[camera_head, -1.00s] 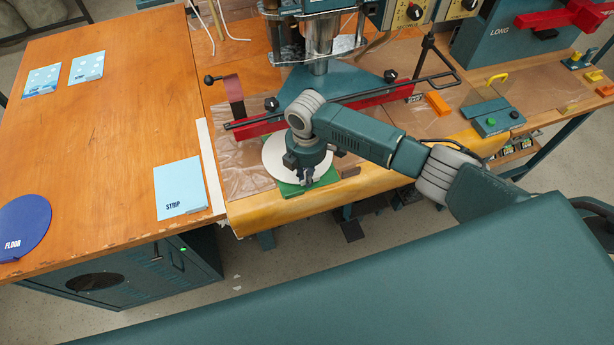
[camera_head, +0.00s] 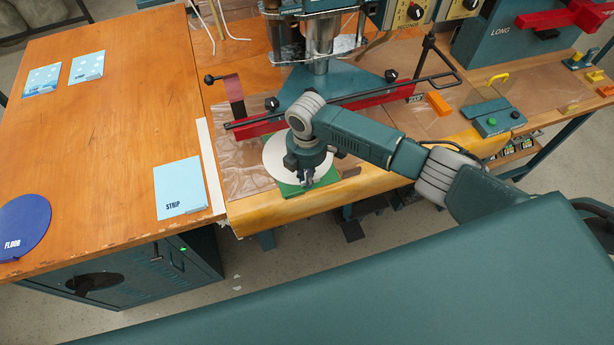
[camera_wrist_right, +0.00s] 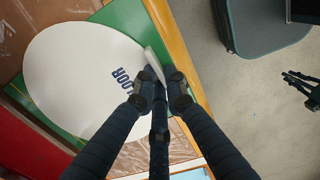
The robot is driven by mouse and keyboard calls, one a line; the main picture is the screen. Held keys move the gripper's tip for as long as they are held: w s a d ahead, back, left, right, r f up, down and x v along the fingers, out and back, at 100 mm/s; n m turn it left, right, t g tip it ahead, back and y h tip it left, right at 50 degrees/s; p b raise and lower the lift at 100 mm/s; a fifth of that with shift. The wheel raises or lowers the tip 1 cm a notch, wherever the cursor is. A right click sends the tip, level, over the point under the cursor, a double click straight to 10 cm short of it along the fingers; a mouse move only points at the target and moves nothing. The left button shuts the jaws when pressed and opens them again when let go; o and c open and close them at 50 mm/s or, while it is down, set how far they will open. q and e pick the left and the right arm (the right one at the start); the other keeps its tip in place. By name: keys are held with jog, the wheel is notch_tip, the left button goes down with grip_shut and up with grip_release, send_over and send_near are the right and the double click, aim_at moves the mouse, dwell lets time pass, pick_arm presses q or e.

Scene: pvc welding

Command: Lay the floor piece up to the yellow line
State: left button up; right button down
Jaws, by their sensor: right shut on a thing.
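The white round floor piece (camera_head: 282,162) lies over a green board (camera_head: 330,178) at the front of the press bench. In the right wrist view the floor piece (camera_wrist_right: 75,75) reads "FLOOR" and covers much of the green board (camera_wrist_right: 125,14). My right gripper (camera_head: 305,182) is at its front edge. In the wrist view the gripper (camera_wrist_right: 160,82) is shut on a raised white tab at that edge. A thin yellow line (camera_wrist_right: 22,96) shows on the green board beyond the far edge of the piece; part of it may be hidden. My left gripper is out of view.
A red bar (camera_head: 262,124) runs behind the floor piece, under the press column (camera_head: 322,40). A blue FLOOR disc (camera_head: 25,225) and a STRIP sheet (camera_head: 180,188) lie on the left table. An orange block (camera_head: 438,103) and a green button box (camera_head: 493,118) stand right.

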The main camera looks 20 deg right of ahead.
dwell(0.5)
jog(key=c, duration=1.7)
grip_release()
jog(key=shift+s+r+p, duration=0.25)
jog(key=shift+r+p, duration=0.65)
jog(key=shift+p, duration=0.3)
jog(key=shift+s+r+p, duration=0.2)
jog(key=shift+r+p, duration=0.7)
jog(key=shift+p, duration=0.3)
jog(key=s+p, duration=0.1)
jog(key=s+r+p, duration=0.1)
jog(key=s+p, duration=0.1)
jog(key=p, duration=0.1)
jog(key=shift+d+r, duration=0.1)
jog(key=shift+r, duration=0.15)
jog(key=shift+s+f+b, duration=0.15)
jog(key=shift+s+b, duration=0.15)
jog(key=shift+s+d+r, duration=0.1)
jog(key=shift+s+r, duration=0.2)
jog(key=shift+s, duration=0.45)
jog(key=shift+s+a+r, duration=0.1)
jog(key=shift+s+r, duration=0.2)
jog(key=shift+s, duration=0.45)
jog(key=shift+s+d+r, duration=0.1)
jog(key=shift+s+r, duration=0.2)
jog(key=shift+s, duration=0.45)
